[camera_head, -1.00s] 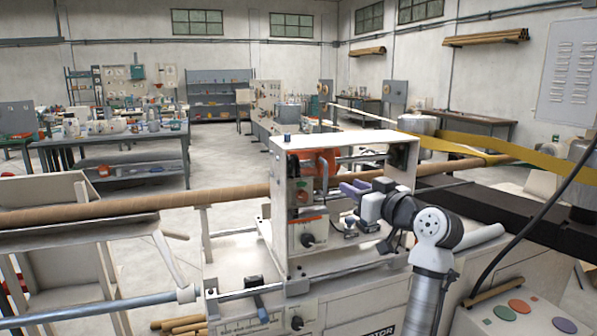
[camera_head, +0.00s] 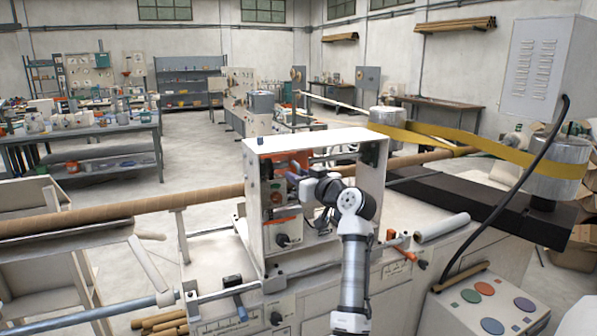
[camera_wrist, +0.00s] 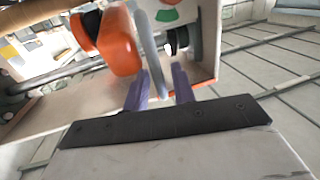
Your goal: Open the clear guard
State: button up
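The white winder housing (camera_head: 372,150) stands in the middle of the head view. I cannot make out the clear guard's pane for certain in either view. My gripper (camera_wrist: 161,72) is open, with its two purple fingers apart. A curved grey bar (camera_wrist: 143,30), possibly the guard's handle, runs down between them in the wrist view. I cannot tell whether a finger touches it. In the head view my gripper (camera_head: 296,180) is at the housing's front opening, its fingertips partly hidden. An orange part (camera_wrist: 117,42) is just left of the bar.
A long brown tube (camera_head: 120,213) passes through the housing. A yellow belt (camera_head: 440,145) runs to a grey drum (camera_head: 557,165) at right. An orange-handled lever (camera_head: 397,242) and white roll (camera_head: 442,227) are on the bench. A button panel (camera_head: 455,305) stands at front right.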

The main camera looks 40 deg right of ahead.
jog(key=shift+w, duration=0.15)
jog(key=shift+c, duration=0.5)
grip_shut()
